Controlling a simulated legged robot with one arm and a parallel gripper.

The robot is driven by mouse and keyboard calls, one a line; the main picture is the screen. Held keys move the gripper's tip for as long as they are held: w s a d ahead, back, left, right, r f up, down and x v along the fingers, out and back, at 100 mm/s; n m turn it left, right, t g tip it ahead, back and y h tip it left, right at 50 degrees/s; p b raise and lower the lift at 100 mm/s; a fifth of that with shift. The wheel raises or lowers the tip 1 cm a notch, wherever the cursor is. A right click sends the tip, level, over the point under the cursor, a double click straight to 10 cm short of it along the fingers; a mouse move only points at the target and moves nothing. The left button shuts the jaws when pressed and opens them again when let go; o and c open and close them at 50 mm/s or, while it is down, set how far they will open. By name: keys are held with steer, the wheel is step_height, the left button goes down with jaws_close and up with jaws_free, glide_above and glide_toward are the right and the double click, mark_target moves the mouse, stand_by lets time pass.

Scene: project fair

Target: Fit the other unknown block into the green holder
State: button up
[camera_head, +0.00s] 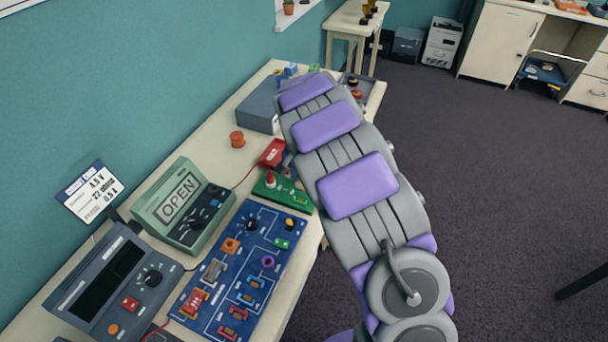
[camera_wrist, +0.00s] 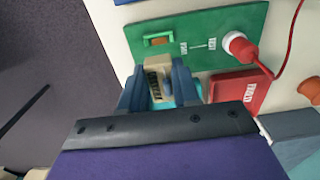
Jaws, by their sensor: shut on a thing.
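In the wrist view my gripper (camera_wrist: 158,85) is shut on a beige block (camera_wrist: 155,66) with a dark striped face. The block is between the two blue-grey fingers. The green holder (camera_wrist: 205,27) lies just beyond it, with an orange-brown rectangular slot (camera_wrist: 158,41) near the block's top end. I cannot tell whether the block touches the holder. A red plug with a white collar (camera_wrist: 240,46) stands at the holder's other end. In the head view the green holder (camera_head: 285,193) sits at the table's right edge, partly behind my arm, which hides my gripper and the block.
A red box (camera_head: 272,153) lies beside the holder, with a red cable nearby. A blue component board (camera_head: 215,285) and a meter reading OPEN (camera_head: 183,203) stand closer. A grey box (camera_head: 259,108) and an orange spool (camera_head: 237,139) are farther back. The floor on the right is mostly clear.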

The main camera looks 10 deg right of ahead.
steer(key=shift+a+f+b, duration=0.2)
steer(key=shift+a+f, duration=0.05)
steer(key=shift+f, duration=0.4)
steer(key=shift+a+f+b, duration=0.15)
steer(key=shift+a+f, duration=0.05)
steer(key=shift+f, duration=0.4)
steer(key=shift+d+f, duration=0.3)
steer(key=shift+f, duration=0.3)
steer(key=shift+d+f, duration=0.3)
steer(key=shift+f, duration=0.3)
steer(key=shift+a, duration=0.45)
steer(key=shift+d, duration=0.15)
steer(key=shift+d+r, duration=0.15)
steer(key=shift+d, duration=0.25)
steer(key=shift+a+p, duration=0.35)
steer(key=shift+p, duration=0.4)
steer(key=shift+f, duration=0.5)
